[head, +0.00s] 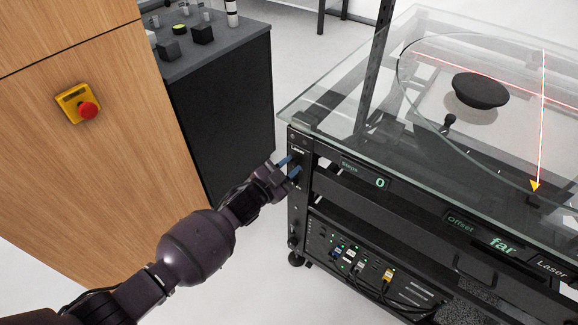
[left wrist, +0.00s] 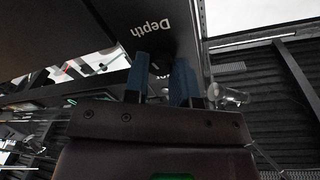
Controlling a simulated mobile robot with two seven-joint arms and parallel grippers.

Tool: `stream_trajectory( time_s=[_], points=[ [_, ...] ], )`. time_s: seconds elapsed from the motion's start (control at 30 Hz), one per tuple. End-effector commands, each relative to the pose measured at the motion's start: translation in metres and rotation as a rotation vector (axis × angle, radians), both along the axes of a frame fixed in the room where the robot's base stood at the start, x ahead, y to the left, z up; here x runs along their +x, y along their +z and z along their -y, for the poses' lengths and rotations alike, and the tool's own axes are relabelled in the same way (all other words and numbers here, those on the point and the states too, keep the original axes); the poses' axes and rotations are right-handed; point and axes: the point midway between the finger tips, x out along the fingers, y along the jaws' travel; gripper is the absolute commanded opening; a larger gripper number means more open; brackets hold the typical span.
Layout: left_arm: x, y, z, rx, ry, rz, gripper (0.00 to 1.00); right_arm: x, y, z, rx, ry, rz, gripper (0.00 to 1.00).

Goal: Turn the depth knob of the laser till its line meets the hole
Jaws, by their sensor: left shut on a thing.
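My left gripper (head: 287,167) is at the dark panel on the left front corner of the turntable frame. Its blue fingers are shut on the depth knob, beside the "Depth" label in the left wrist view (left wrist: 152,30); the knob is mostly hidden between the fingertips. A red laser line (head: 480,72) runs across the glass turntable disc (head: 430,100). A second bright line (head: 542,110) runs down to an orange arrow tip (head: 535,186). The offset display (head: 502,245) reads "far". I cannot make out the hole. My right gripper is not in view.
A black round piece (head: 480,88) sits at the disc. The steps display (head: 380,183) reads 0. Cabled equipment (head: 365,262) fills the lower frame. A wooden cabinet (head: 75,170) with a red stop button (head: 88,110) stands left, before a dark bench (head: 222,120).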

Motion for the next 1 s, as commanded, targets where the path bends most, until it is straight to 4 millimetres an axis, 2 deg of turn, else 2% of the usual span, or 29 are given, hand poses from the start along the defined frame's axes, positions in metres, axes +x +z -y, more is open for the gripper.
stream_trajectory(
  time_s=[0.5, 1.0],
  points=[
    [0.0, 0.0022, 0.0005, 0.353, 0.001, 0.257, 0.01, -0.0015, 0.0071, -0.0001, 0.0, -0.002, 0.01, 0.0],
    [-0.0002, 0.0011, 0.0003, 0.485, 0.001, 0.352, 0.01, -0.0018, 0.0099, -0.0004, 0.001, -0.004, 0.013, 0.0]
  ],
)
